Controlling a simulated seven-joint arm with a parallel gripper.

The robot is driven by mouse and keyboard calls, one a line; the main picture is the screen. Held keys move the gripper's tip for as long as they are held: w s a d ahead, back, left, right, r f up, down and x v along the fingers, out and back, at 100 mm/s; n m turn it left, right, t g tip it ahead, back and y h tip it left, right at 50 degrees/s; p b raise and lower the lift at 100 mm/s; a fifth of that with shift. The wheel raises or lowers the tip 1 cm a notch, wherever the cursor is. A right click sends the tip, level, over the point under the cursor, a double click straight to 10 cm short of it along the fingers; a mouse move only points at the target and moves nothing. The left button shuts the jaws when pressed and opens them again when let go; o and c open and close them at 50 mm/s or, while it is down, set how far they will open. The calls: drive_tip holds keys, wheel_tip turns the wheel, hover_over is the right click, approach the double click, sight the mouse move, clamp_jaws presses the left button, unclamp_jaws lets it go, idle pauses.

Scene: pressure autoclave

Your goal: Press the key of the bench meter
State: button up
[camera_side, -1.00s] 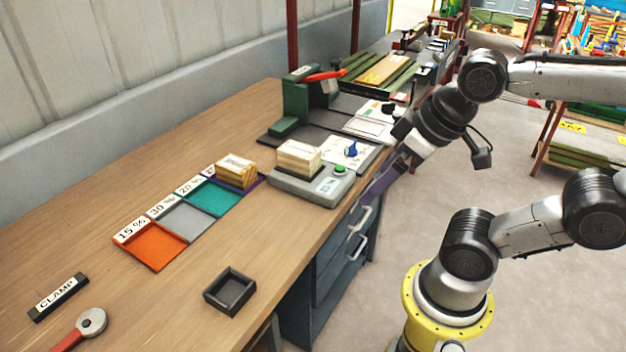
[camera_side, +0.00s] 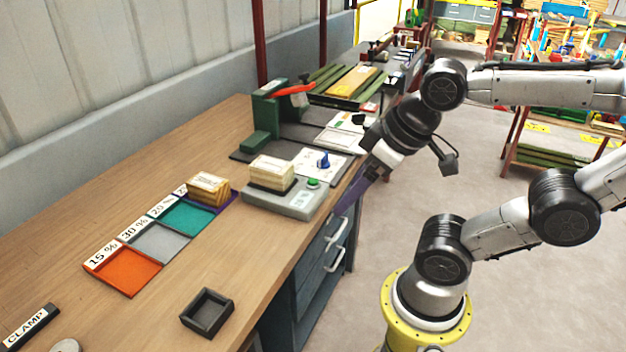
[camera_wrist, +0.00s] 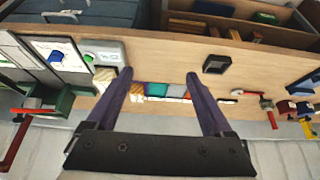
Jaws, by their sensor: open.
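The bench meter (camera_side: 285,203) is a grey box near the bench's front edge, with a green key (camera_side: 313,183) and a small display on its front. A stack of pale wood pieces (camera_side: 271,173) sits on top of it. In the wrist view, the green key (camera_wrist: 88,57) shows left of my fingers. My gripper (camera_side: 345,205) has purple fingers pointing down, at the bench's front edge, right of the meter and apart from the key. In the wrist view, my gripper (camera_wrist: 160,75) is open with nothing between its fingers.
A panel with a blue knob (camera_side: 323,160) lies just behind the meter. A green press with a red lever (camera_side: 295,89) stands farther back. Coloured trays, including an orange one (camera_side: 124,272), lie left, with an empty dark tray (camera_side: 207,312) in front. Drawer handles (camera_side: 336,232) project below the edge.

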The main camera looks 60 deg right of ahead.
clamp_jaws()
idle(1.4)
